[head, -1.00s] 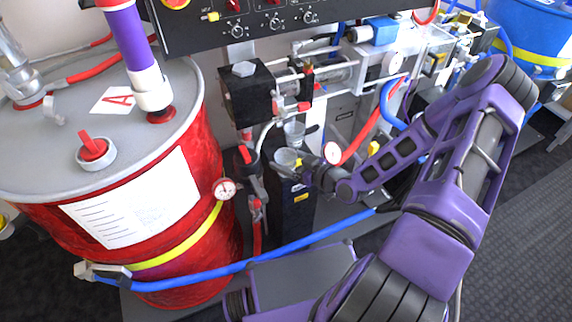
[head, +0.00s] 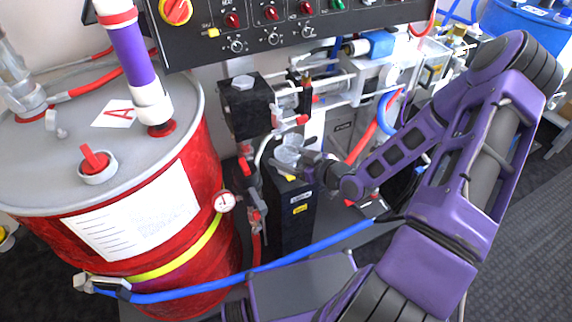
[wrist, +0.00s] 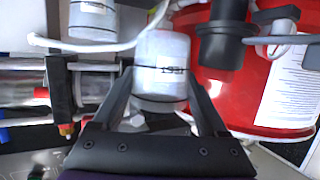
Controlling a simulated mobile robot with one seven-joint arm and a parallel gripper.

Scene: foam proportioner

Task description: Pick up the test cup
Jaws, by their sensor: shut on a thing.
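The test cup (wrist: 162,68) is a clear, whitish cup with a dark line and the word TEST on its side. In the wrist view it sits between the two dark fingers of my gripper (wrist: 160,95), which is shut on it. In the head view the cup (head: 287,156) is held at the tips of my gripper (head: 296,162), just above the top of a black box-shaped unit (head: 291,215). The fingers partly hide the cup's lower part there.
A second clear cup (wrist: 92,18) shows at the wrist view's upper left. A red drum (head: 110,235) stands left. A black control panel (head: 290,25) overhangs the back. A black pump block (head: 246,105) and hoses are close behind the cup. A blue hose (head: 250,268) crosses in front.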

